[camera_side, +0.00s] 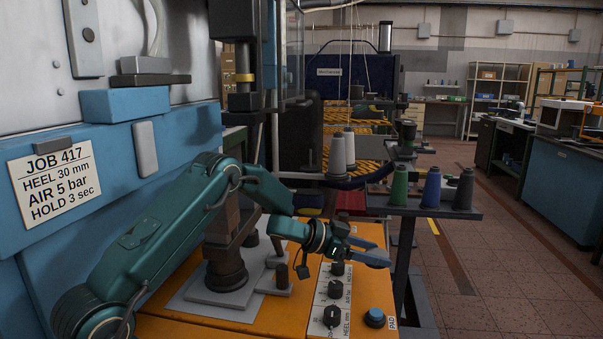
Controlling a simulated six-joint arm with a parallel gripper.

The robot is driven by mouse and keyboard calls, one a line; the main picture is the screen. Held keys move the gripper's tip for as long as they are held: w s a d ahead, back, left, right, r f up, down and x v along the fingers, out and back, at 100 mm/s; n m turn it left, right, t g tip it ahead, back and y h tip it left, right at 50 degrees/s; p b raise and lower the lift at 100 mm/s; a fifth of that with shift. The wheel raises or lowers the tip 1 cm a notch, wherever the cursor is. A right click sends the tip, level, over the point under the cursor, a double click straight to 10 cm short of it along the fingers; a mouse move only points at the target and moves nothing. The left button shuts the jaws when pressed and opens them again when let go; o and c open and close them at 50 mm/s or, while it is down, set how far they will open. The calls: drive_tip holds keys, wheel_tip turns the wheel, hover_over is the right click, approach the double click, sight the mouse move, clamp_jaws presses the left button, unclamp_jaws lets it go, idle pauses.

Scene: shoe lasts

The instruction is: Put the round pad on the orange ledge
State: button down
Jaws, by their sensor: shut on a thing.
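My teal gripper (368,250) is at the end of the arm, above the right part of the orange ledge (285,325).
A white strip with black dials (331,316) and a blue knob (374,318) are on the ledge below my gripper. A grey plate (215,312) with a dark post stands left. Thread cones (432,188) stand on a rack behind. A sign (55,175) reads JOB 417.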

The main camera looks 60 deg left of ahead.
sight(368, 288)
drive_tip(key=shift+f, duration=2.55)
drive_tip(key=shift+f, duration=0.25)
drive_tip(key=shift+f, duration=0.45)
drive_tip(key=shift+c, duration=0.2)
unclamp_jaws()
